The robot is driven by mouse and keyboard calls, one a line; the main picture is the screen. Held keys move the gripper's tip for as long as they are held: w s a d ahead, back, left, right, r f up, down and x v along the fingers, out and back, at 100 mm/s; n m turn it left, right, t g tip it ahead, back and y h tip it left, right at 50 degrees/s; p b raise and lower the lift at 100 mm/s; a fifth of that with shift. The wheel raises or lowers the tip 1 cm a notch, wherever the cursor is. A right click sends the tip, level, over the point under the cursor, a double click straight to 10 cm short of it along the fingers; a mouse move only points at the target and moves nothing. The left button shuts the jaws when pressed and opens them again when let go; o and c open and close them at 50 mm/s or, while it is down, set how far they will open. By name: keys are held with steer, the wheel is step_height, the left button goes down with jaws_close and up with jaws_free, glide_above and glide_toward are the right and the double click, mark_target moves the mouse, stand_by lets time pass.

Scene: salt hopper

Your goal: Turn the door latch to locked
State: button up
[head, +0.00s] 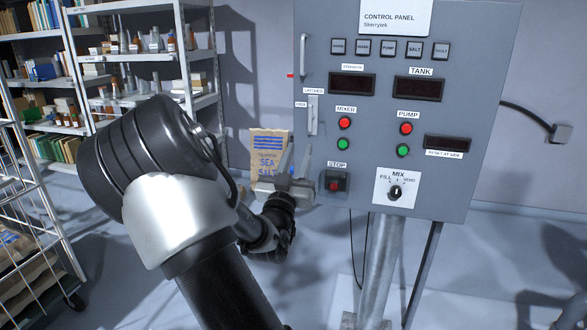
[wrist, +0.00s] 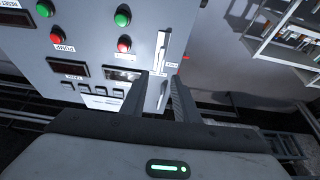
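The door latch (head: 313,115) is a pale upright strip on the left side of the grey control panel (head: 450,200). A label that seems to read "LATCHED" is above it, and one that seems to read "FREE" is at its upper left. The latch also shows in the wrist view (wrist: 160,52), where the panel appears upside down. My gripper (head: 298,148) is below the latch in the head view, fingers pointing up. In the wrist view my gripper (wrist: 161,76) is open, with nothing held. The latch's exact setting is hard to tell.
A door handle (head: 305,55) is above the latch. Mixer buttons (head: 344,123) and a stop button (head: 334,184) are close to the right of the latch and gripper. A sea salt bag (head: 268,150) stands behind my gripper. Shelves (head: 140,58) are at the left.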

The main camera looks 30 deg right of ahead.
steer(key=v, duration=0.5)
stand_by(0.4)
